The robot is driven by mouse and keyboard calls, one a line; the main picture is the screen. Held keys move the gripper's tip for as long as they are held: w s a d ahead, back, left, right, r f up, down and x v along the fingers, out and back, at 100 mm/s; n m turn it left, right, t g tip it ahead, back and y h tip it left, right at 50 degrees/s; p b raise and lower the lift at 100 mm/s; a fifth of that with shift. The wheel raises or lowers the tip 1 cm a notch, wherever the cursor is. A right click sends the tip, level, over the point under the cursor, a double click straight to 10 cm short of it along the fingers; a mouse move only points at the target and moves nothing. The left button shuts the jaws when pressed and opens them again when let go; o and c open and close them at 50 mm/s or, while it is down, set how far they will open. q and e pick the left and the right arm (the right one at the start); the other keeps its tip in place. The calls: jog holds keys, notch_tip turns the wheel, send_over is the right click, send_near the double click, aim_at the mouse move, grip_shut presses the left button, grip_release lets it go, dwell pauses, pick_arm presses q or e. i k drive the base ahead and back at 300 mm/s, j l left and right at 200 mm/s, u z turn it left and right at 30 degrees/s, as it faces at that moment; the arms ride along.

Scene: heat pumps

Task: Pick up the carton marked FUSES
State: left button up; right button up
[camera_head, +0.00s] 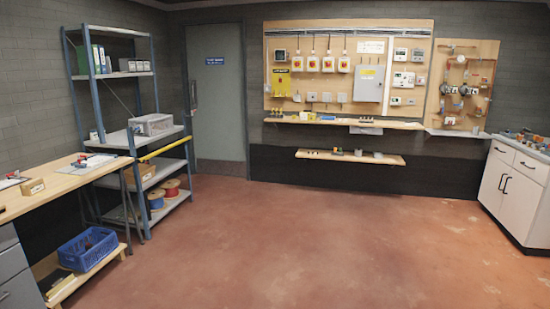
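No lettering that reads FUSES can be made out from here. A small brown carton (33,187) sits on the wooden workbench (62,185) at the left, with a small pale label too small to read. A larger brown box (147,173) sits on a middle shelf of the metal rack, partly hidden by the rack's post and a yellow bar. Neither of my grippers is in view.
The blue-grey rack (130,139) stands past the workbench by the door (216,95). A blue crate (88,249) sits on a low shelf under the bench. A white cabinet (512,190) stands at the right. The red floor (300,245) between is clear.

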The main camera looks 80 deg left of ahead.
aim_at(30, 188)
jog(key=u, duration=4.3)
jog(key=i, duration=0.2)
